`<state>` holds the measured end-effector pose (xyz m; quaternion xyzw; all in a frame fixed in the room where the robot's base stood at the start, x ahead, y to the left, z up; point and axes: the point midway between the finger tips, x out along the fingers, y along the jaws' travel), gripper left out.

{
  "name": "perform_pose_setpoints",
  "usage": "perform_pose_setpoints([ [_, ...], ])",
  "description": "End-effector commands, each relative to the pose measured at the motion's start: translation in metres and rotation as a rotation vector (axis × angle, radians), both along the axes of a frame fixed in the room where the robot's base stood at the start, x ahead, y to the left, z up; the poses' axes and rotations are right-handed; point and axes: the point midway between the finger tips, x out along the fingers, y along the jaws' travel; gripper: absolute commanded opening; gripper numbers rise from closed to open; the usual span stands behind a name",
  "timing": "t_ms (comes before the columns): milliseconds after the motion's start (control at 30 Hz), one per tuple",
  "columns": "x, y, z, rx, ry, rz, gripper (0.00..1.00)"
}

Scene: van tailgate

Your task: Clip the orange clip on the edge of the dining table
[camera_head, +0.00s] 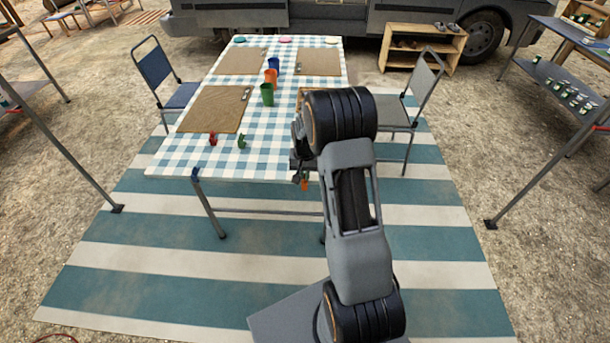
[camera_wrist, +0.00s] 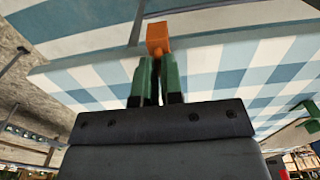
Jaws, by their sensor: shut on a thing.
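The orange clip (camera_head: 305,184) is at my gripper (camera_head: 300,178), by the front edge of the dining table (camera_head: 180,160) in the head view. In the wrist view, my gripper (camera_wrist: 158,65) has its two green fingers shut on the orange clip (camera_wrist: 158,36). The clip sticks out past the fingertips, in front of the blue-and-white checked cloth near the table edge (camera_wrist: 75,66). I cannot tell whether the clip touches the edge. My arm hides part of the table's right front in the head view.
A blue clip (camera_head: 195,174) is at the front edge, left of my gripper. A red clip (camera_head: 212,138) and a green clip (camera_head: 241,141) stand on the table. Cups, brown placemats and two chairs are farther back. A striped rug (camera_head: 140,258) lies underneath.

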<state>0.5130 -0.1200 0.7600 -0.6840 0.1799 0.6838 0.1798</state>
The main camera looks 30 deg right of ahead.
Motion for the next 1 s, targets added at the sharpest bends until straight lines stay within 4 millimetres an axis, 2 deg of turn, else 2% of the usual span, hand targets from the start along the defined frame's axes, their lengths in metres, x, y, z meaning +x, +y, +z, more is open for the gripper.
perform_pose_setpoints([
  [567,0.003,-0.002,0.000,0.000,0.000,0.000,0.00],
  [1000,0.013,-0.007,0.000,0.000,0.000,0.000,0.00],
])
